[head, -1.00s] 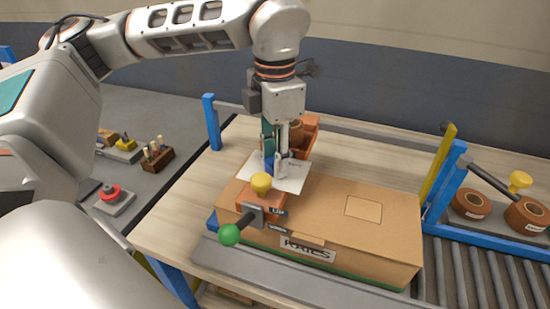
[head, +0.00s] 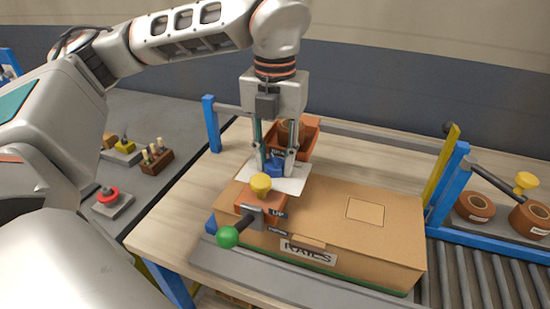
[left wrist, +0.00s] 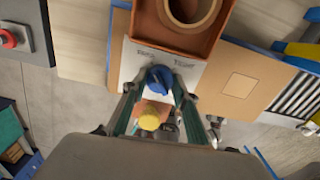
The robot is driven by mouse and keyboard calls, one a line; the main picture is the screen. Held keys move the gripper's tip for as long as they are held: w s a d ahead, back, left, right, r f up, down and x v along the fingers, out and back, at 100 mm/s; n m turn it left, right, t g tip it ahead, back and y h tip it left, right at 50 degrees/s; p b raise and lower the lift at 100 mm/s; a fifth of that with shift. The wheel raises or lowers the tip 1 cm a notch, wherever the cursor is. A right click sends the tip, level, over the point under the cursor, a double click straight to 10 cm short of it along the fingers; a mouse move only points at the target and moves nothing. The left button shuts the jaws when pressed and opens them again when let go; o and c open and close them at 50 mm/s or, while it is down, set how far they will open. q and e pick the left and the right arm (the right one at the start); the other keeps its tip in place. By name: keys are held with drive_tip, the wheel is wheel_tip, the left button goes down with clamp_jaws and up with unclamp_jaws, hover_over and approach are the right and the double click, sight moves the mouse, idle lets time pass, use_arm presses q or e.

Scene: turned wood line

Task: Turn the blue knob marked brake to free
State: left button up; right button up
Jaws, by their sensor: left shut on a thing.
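The blue knob (head: 274,167) stands on a white panel (head: 296,184), behind the yellow knob. My left gripper (head: 275,160) reaches down from above and is shut on the blue knob, one finger on each side. The left wrist view also shows the blue knob (left wrist: 159,79) between the fingertips (left wrist: 158,88). Two small dark labels stand on the white panel (left wrist: 134,66) beyond the knob, too blurred to read. The knob's pointer direction is not clear. My right gripper does not show.
A yellow knob (head: 260,183) and a green-ended lever (head: 228,237) are close in front. A cardboard box (head: 380,219) lies to the right. An orange bin (head: 306,135) with a turned wooden piece stands behind. A red button (head: 108,195) is at the left.

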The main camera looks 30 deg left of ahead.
sight(275, 159)
use_arm(q)
drive_tip(key=shift+w+r+n, duration=0.1)
drive_tip(key=shift+n, duration=0.3)
drive_tip(key=o, duration=0.8)
wheel_tip(275, 159, up, 12)
idle(0.4)
idle(0.5)
